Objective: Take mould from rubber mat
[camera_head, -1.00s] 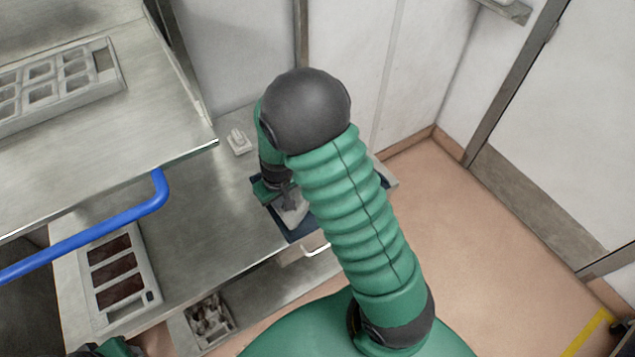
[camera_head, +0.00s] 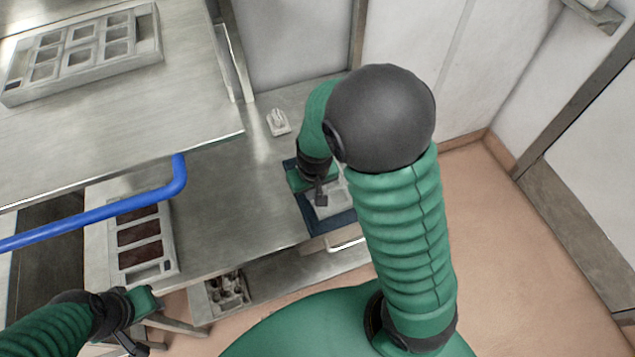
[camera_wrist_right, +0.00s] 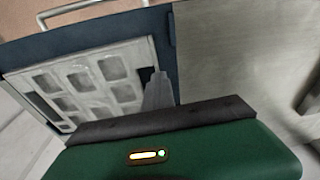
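The mould is a pale grey-white block with several square cavities (camera_wrist_right: 88,88). It lies on the dark blue rubber mat (camera_wrist_right: 110,36) in the right wrist view. In the head view the mould (camera_head: 338,197) shows only partly on the mat (camera_head: 340,222), with my right arm and gripper hiding some of it. My right gripper (camera_head: 320,198) is at the mould from above; a grey finger (camera_wrist_right: 157,92) is by the mould's end in the wrist view. I cannot tell whether it grips. My left gripper (camera_head: 150,308) is at lower left, apart from the mat, its opening unclear.
A pale tray with brown-filled cavities (camera_head: 168,240) lies on the steel counter. An upper shelf (camera_head: 120,110) holds another pale mould (camera_head: 150,52). A small white object (camera_head: 278,122) stands behind the mat. A parts box (camera_head: 228,290) sits below.

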